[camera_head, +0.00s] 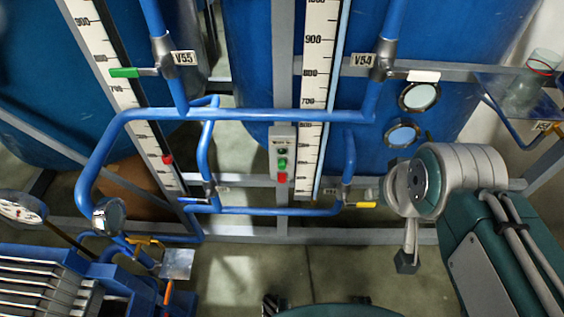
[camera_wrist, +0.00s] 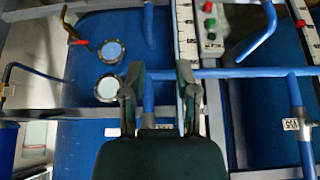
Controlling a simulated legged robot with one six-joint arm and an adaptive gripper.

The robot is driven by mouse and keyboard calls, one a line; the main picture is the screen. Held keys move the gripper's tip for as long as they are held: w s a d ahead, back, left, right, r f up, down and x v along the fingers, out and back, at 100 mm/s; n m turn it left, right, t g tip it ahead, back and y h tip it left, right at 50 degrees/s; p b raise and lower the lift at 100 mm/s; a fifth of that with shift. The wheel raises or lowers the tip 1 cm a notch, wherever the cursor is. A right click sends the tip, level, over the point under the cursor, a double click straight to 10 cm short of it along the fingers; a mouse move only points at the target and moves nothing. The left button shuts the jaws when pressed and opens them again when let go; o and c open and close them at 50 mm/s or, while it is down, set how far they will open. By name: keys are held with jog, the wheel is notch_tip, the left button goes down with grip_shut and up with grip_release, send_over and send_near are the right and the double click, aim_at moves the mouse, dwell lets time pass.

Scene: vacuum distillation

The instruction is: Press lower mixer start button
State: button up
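A grey control box (camera_head: 283,142) is fixed to an upright post in the middle of the head view. It carries a green button (camera_head: 282,163) with a red button (camera_head: 282,177) below it. In the wrist view the box shows at the top right, upside down, with the green button (camera_wrist: 210,22) below the red button (camera_wrist: 208,7). My gripper (camera_wrist: 160,72) is open and empty, its two fingers apart. In the wrist view the box lies above and right of the fingertips. I see no contact with either button.
A blue pipe (camera_head: 245,115) crosses in front of the box's post, above the buttons, and a lower pipe (camera_head: 270,211) runs beneath. Valves V55 (camera_head: 184,58) and V54 (camera_head: 362,60) stand either side. A glass beaker (camera_head: 527,85) is on a shelf at right. A pressure gauge (camera_head: 22,206) is at left.

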jog(key=c, duration=0.3)
jog(key=shift+w, duration=0.2)
grip_shut()
jog(key=w+d+f+n+t, duration=0.1)
jog(key=w+f+n+t, duration=0.1)
jog(key=w+f+n, duration=0.65)
jog(key=w+f+n+t, duration=0.2)
jog(key=w+f+n, duration=0.35)
jog(key=w, duration=0.65)
jog(key=a+f+n+t+y, duration=0.1)
jog(key=a+f+n+y, duration=0.5)
jog(key=f+n, duration=0.35)
jog(key=s+a+f+n+t+y, duration=0.2)
jog(key=s+a+f+n+y, duration=0.1)
jog(key=s+f+y, duration=0.3)
jog(key=shift+s+a+y, duration=0.4)
jog(key=shift+s+a, duration=0.1)
jog(key=shift+a, duration=0.15)
